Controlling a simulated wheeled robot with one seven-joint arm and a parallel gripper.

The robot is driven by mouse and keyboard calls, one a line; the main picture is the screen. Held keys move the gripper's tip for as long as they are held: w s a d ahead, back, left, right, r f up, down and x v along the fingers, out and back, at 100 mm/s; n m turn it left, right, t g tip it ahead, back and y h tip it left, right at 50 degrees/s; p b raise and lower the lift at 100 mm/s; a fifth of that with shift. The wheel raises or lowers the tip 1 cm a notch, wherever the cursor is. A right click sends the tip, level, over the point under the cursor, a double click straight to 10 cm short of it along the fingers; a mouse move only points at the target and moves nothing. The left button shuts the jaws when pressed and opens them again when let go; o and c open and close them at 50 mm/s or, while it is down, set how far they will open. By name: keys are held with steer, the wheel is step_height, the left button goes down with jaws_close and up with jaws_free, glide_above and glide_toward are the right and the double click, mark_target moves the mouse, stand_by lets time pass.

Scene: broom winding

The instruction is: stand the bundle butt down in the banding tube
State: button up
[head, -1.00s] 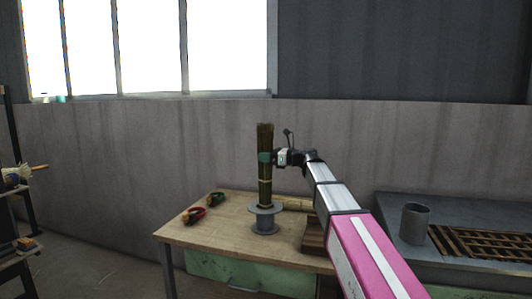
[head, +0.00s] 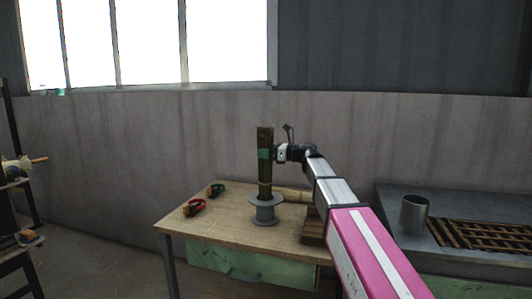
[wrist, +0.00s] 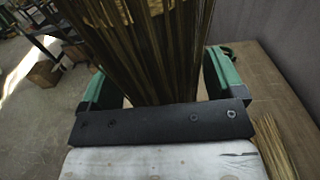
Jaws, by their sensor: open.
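The brown bundle (head: 265,180) stands nearly upright in the head view. Its lower end goes down into the grey flanged banding tube (head: 264,211) on the wooden table; how deep it sits is hidden. My gripper (head: 265,154) is open, its green fingers to either side of the bundle's upper part. In the wrist view the bundle's stalks (wrist: 145,45) rise between the green fingers (wrist: 160,85). The dark palm bar hides part of them.
A pale straw bundle (head: 298,194) lies on the wooden table (head: 215,232) behind the tube. Red and green hand tools (head: 194,207) lie at left. A grey open cylinder (head: 414,215) stands beside a slatted grate (head: 480,240) at right.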

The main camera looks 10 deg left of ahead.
steer(key=shift+d, duration=0.1)
steer(key=s+d, duration=0.1)
steer(key=d, duration=0.9)
steer(key=shift+s+d, duration=0.25)
steer(key=shift+d, duration=0.05)
stand_by(0.3)
